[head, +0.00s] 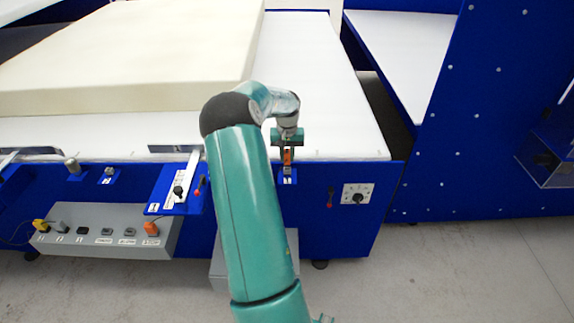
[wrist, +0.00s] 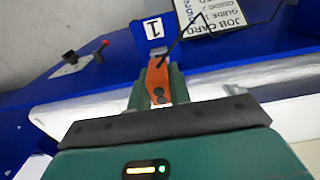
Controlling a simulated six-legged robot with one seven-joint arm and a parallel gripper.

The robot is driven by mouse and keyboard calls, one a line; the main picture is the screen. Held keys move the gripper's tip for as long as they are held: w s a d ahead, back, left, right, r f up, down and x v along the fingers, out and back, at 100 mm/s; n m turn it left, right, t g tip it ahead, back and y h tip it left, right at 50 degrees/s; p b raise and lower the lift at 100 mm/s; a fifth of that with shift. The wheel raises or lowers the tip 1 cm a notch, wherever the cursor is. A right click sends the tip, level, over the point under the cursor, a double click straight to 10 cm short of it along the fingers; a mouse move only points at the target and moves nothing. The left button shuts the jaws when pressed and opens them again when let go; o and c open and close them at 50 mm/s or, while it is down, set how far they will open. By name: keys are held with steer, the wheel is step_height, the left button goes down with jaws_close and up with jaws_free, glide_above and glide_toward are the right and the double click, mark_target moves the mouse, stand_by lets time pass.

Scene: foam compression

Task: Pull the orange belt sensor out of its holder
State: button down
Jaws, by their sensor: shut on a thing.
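The orange belt sensor (wrist: 158,80) is between the fingers of my gripper (wrist: 157,88) in the wrist view, with a dark cable running up and to the right from it. In the head view the sensor (head: 287,156) shows as a small orange piece under my gripper (head: 287,150), at the front edge of the machine table. My gripper is shut on it. A blue holder (head: 288,177) with a small white label sits just below the sensor. In the wrist view the label reads 1 (wrist: 153,28). I cannot tell whether the sensor still touches the holder.
A thick cream foam block (head: 120,65) lies on the white table (head: 320,90), left of my arm. A grey connector box (head: 105,232) and a blue lever panel (head: 175,190) are at the front left. A dial panel (head: 357,194) is to the right. Grey floor (head: 450,270) is clear at right.

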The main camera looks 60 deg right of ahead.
mark_target(288, 151)
steer(key=shift+r, duration=2.25)
steer(key=shift+s, duration=0.15)
